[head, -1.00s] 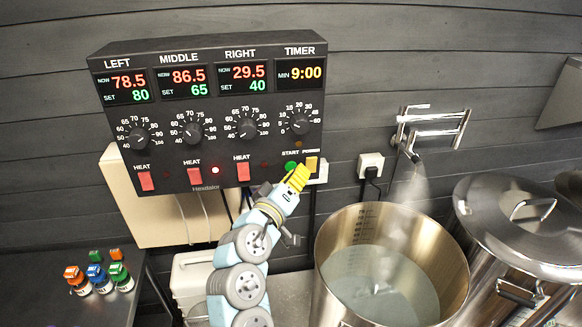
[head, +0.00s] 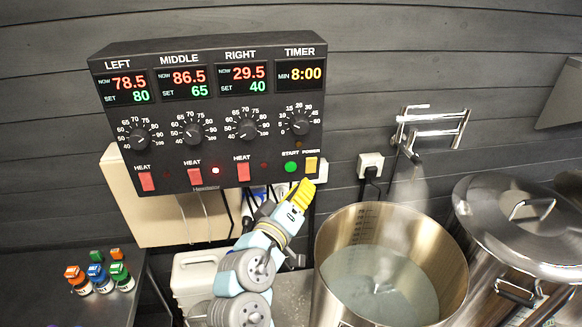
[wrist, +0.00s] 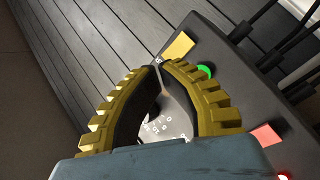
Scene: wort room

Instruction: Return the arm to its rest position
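My gripper (head: 307,184) has yellow ribbed fingers. It stands just below the lower right corner of the black control panel (head: 270,130), below the green START button (head: 291,167) and the yellow POWER switch (head: 311,165). In the wrist view the two fingers (wrist: 157,68) bow outward and their tips come together, with nothing held between them. The yellow switch (wrist: 178,46) and green button (wrist: 205,71) show beyond the fingers, apart from them as far as I can tell. My arm reaches up from the bottom of the head view.
A steaming open steel pot (head: 330,262) stands right of my arm, under a wall tap (head: 432,130). A lidded pot (head: 520,225) is farther right. A wall socket (head: 370,163) is near my gripper. Small bottles (head: 97,276) stand on the left table (head: 55,268).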

